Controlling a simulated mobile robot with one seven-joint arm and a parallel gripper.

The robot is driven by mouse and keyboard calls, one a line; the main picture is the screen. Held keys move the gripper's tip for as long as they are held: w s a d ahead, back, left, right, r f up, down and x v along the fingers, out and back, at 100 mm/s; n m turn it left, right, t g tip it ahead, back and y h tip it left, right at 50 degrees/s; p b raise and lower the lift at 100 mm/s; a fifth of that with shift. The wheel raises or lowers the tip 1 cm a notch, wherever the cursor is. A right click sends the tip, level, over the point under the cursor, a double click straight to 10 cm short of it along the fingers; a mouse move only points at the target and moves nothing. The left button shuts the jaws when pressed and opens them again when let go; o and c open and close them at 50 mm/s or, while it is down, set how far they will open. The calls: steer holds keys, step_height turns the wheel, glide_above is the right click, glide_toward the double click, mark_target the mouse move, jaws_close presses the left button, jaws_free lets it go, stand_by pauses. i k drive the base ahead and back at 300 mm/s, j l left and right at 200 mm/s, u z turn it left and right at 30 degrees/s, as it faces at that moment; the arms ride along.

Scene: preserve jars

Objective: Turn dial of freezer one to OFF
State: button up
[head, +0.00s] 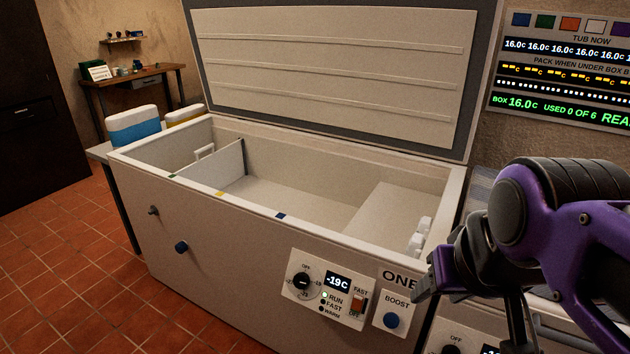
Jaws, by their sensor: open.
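Freezer one (215,255) is a long white chest with its lid (330,75) raised. Its dial (302,284) is a round black knob on a white panel low on the front, with OFF printed above it. The direction of the dial's pointer is too small to tell. My gripper (470,295) is open, at the right, in front of the freezer's right front corner. It is apart from the dial and to its right.
A red FAST switch (358,302) and a blue BOOST button (391,320) lie between dial and gripper. A blue knob (181,247) sits further left on the front. A second control panel (455,338) shows at bottom right. The tiled floor (55,265) at left is clear.

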mark_target(301, 281)
steer(key=u, duration=0.35)
steer(key=i+j+u, duration=0.5)
steer(key=k+j+u, duration=0.3)
steer(key=k+u, duration=0.2)
steer(key=i+l+z, duration=0.35)
steer(key=i+z, duration=0.15)
steer(key=i, duration=0.05)
